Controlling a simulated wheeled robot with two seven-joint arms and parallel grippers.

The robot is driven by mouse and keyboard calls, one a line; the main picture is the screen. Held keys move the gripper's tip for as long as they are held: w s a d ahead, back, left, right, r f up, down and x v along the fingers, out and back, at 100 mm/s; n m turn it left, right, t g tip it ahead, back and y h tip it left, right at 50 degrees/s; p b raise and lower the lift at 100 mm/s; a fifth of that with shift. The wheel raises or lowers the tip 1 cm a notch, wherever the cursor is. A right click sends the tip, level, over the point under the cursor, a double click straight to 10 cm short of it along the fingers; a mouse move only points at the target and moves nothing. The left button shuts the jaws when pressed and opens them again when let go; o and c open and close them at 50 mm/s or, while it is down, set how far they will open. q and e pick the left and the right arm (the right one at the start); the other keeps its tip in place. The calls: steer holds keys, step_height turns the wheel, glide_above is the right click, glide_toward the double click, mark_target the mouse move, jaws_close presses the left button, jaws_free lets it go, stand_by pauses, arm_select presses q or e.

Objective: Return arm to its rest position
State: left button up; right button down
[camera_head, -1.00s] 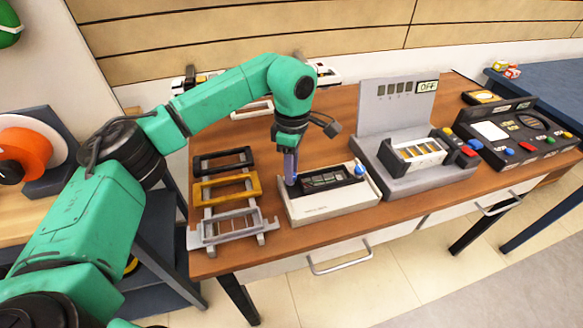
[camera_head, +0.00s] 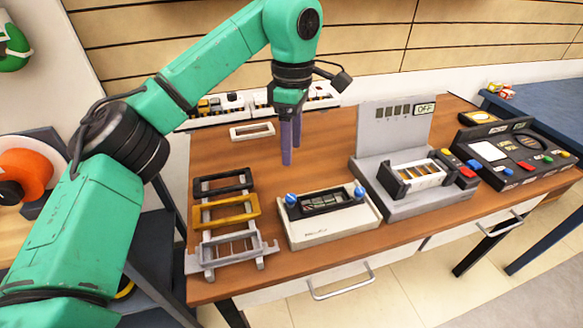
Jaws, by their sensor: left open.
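My left arm (camera_head: 210,68) is green and comes in from the left, bent over the table. My left gripper (camera_head: 291,158) points down with its two purple fingers open and empty. It hangs above the brown table (camera_head: 345,125), behind the white box with two blue knobs (camera_head: 318,231), and is apart from it. My right gripper is not in view.
A rack with black, yellow and grey frames (camera_head: 226,212) stands left of the white box. A grey stand with an OFF display (camera_head: 392,135) and a black control panel (camera_head: 520,150) are to the right. White trays (camera_head: 225,104) line the back.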

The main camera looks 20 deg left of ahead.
arm_select(q)
steer(key=shift+r, duration=0.8)
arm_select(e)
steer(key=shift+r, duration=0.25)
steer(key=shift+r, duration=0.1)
